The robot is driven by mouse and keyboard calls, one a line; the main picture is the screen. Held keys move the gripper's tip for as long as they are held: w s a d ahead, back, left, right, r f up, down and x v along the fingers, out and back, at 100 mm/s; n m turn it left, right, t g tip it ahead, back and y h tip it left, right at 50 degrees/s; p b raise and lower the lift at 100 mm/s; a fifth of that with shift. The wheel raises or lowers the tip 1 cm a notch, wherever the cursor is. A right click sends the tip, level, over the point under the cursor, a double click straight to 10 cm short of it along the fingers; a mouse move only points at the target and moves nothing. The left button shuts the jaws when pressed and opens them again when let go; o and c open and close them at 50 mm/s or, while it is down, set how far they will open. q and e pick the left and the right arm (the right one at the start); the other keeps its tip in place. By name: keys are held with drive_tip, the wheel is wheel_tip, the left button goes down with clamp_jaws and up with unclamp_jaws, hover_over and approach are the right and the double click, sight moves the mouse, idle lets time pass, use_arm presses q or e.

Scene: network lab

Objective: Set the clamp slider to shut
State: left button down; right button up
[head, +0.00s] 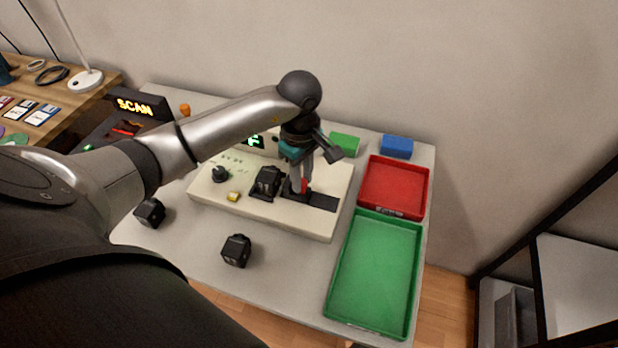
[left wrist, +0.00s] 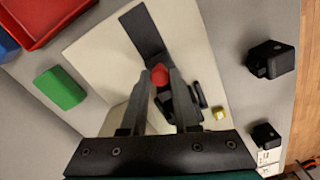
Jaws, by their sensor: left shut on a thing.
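The clamp slider has a red knob (left wrist: 159,75), which also shows in the head view (head: 304,185). It sits on a dark track (head: 323,202) on the cream panel (head: 250,213). My left gripper (left wrist: 160,85) is shut on the red knob, its fingers on either side of it. In the head view my left gripper (head: 302,178) comes down on the knob from above. The knob is at the track's left part, beside a black clamp block (head: 267,182); the fingers partly hide it. My right gripper is not in view.
A red tray (head: 425,200) and a green tray (head: 332,300) stand right of the panel. Blue (head: 397,147) and green (head: 345,143) blocks lie behind. Black modules (head: 236,250) lie in front and left. The panel carries a dark dial (head: 220,174) and a yellow button (head: 233,197).

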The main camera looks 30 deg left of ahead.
use_arm(q)
drive_tip(key=shift+s+a, duration=0.15)
drive_tip(key=shift+a, duration=0.65)
drive_tip(key=c, duration=0.7)
unclamp_jaws()
drive_tip(key=shift+o, duration=0.2)
wheel_tip(320, 180, up, 15)
drive_tip(key=p, duration=0.2)
drive_tip(key=shift+r, duration=0.15)
